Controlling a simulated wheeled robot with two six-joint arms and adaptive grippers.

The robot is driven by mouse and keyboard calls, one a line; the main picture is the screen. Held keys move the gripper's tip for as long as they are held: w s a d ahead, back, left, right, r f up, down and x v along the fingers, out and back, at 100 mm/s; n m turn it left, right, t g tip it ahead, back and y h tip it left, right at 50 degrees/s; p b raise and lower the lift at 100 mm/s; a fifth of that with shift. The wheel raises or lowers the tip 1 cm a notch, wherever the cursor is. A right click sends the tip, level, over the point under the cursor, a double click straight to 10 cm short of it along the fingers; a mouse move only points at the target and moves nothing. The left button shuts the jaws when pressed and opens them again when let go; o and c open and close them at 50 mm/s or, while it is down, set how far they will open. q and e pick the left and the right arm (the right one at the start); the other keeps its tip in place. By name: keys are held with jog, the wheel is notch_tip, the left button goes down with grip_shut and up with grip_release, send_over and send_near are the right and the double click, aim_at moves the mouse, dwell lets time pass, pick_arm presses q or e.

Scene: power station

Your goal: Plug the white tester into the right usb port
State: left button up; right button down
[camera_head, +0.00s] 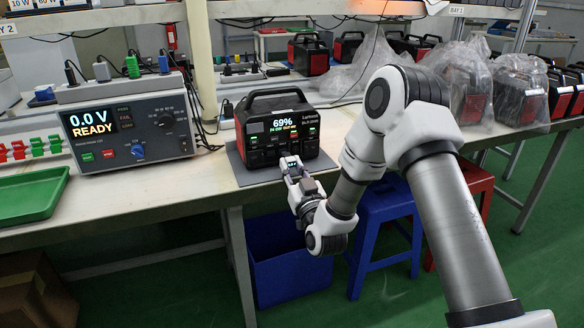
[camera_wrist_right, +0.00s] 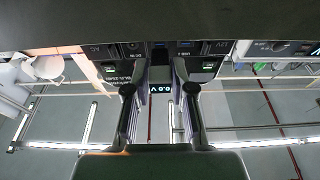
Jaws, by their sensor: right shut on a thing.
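The black and red power station (camera_head: 281,112) stands on a grey mat on the bench, its screen reading 69% and its ports facing me. My right gripper (camera_head: 292,170) is at its lower front, shut on the white tester (camera_head: 290,161). The right wrist view looks upside down: both fingers of my right gripper (camera_wrist_right: 160,95) flank the tester's small display (camera_wrist_right: 161,89). The power station's port panel (camera_wrist_right: 160,49) spans the top there. The tester's plug end is hidden, so I cannot tell whether it touches or sits in a port. My left gripper is not in view.
The grey meter box (camera_head: 128,122) reading 0.0 V READY stands left on the bench, beside a green tray (camera_head: 28,193). Bagged power stations (camera_head: 465,85) stand at the right. A blue stool (camera_head: 385,215) and a blue bin (camera_head: 285,265) are below the bench edge.

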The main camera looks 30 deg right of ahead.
jog(key=shift+w, duration=0.15)
dwell(0.4)
jog(key=shift+w+d, duration=0.1)
jog(key=shift+w, duration=0.35)
jog(key=shift+w, duration=0.15)
dwell(0.4)
jog(key=c, duration=0.9)
grip_release()
jog(key=v, duration=0.7)
jog(key=shift+s, duration=0.2)
jog(key=shift+f, duration=0.15)
